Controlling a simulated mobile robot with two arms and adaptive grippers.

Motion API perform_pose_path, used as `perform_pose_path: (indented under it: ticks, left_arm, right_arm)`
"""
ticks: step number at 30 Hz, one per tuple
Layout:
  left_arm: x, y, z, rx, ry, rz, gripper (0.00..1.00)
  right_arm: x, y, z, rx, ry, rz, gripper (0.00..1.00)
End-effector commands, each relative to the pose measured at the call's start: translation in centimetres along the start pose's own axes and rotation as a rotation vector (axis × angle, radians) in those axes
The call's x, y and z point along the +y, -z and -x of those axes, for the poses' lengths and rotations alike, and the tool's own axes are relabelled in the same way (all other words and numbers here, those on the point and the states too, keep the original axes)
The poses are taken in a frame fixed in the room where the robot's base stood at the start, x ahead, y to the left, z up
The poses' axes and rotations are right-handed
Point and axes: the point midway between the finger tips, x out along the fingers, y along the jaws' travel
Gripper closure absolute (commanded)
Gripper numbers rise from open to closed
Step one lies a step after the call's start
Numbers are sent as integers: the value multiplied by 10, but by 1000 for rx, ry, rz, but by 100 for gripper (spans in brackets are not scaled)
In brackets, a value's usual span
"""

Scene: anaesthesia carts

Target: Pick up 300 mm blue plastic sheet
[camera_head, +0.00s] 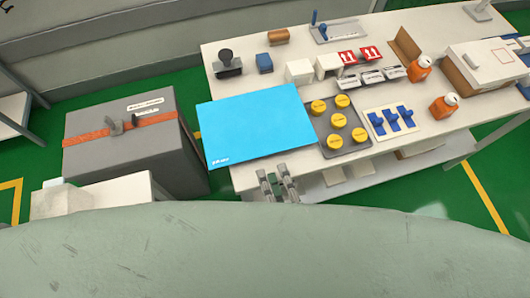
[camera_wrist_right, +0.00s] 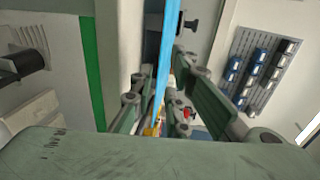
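The blue plastic sheet (camera_head: 255,122) lies flat at the left end of the worktable, its left side reaching past the table edge. My right gripper (camera_head: 273,173) is at the table's front edge, just short of the sheet's near edge in the head view. In the right wrist view the sheet (camera_wrist_right: 169,50) shows edge-on as a thin blue strip, lined up with the gap between the right gripper's fingers (camera_wrist_right: 163,85). The fingers are apart, with space beside the strip; I see no grip on it. My left gripper is out of view.
The worktable (camera_head: 235,60) holds a tray of yellow-capped items (camera_head: 335,125) right of the sheet, a blue clip tray (camera_head: 390,122), orange bottles (camera_head: 443,104) and a black stamp-like item (camera_head: 227,64). A grey case (camera_head: 120,150) stands left. Green floor lies between.

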Motion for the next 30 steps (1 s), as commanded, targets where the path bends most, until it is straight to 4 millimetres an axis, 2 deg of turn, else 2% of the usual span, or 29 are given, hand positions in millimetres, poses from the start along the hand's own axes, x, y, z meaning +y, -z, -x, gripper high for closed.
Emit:
perform_pose_path:
  ticks: [6,15,28,30]
  left_arm:
    - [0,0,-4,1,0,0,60]
    - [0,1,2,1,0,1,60]
    - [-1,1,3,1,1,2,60]
    - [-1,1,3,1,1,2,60]
  right_arm:
    - [0,1,-34,2,2,0,85]
    - [-1,0,-66,0,0,3,85]
    - [0,0,-72,-1,-1,2,85]
    - [0,0,-72,-1,0,2,88]
